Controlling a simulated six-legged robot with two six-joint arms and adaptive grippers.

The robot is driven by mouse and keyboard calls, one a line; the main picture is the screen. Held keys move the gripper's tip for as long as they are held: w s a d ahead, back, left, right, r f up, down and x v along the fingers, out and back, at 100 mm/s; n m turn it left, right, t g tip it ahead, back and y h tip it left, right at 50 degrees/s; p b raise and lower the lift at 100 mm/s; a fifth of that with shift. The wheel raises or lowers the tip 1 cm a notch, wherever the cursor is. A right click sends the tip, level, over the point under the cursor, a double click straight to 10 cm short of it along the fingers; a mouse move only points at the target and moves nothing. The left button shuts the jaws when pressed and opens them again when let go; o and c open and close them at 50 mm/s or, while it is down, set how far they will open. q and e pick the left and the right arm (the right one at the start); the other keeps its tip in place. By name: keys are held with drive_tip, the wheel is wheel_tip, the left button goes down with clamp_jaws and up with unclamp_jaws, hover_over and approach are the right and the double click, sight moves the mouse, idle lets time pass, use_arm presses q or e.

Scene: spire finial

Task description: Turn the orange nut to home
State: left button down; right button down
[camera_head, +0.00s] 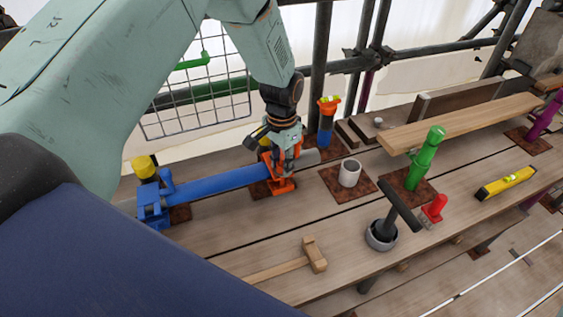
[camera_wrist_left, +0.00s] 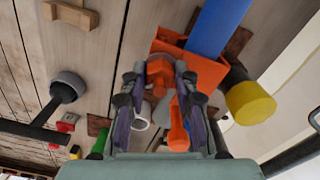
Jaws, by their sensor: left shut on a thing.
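My left gripper (camera_head: 284,162) points down at an orange clamp (camera_head: 280,186) around the right end of a blue tube (camera_head: 222,182). In the left wrist view, the fingers of my left gripper (camera_wrist_left: 165,78) are shut on the orange nut (camera_wrist_left: 160,82), which sits between them at the clamp. The orange clamp (camera_wrist_left: 200,70) and blue tube (camera_wrist_left: 216,26) show just beyond. The fingers hide part of the nut, and I cannot read its turn angle. My right gripper is not in view.
A black-and-yellow knob (camera_wrist_left: 250,102) stands close beside the clamp. An orange-topped blue post (camera_head: 327,125), a white cup (camera_head: 349,173) and a green post (camera_head: 427,158) stand to the right. A mallet (camera_head: 300,262) lies in front. Bare planks lie between.

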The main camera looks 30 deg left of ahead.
use_arm(q)
drive_tip(key=m, duration=0.7)
drive_tip(key=shift+w+r, duration=0.1)
drive_tip(key=shift+w, duration=0.15)
drive_tip(key=m+b, duration=0.1)
drive_tip(key=m, duration=0.5)
drive_tip(key=shift+m, duration=0.4)
drive_tip(key=m, duration=1.2)
drive_tip(key=shift+s+m+b, duration=0.1)
drive_tip(key=shift+m+b, duration=0.2)
drive_tip(key=shift+b, duration=0.05)
drive_tip(key=shift+s, duration=0.1)
drive_tip(key=c, duration=1)
unclamp_jaws()
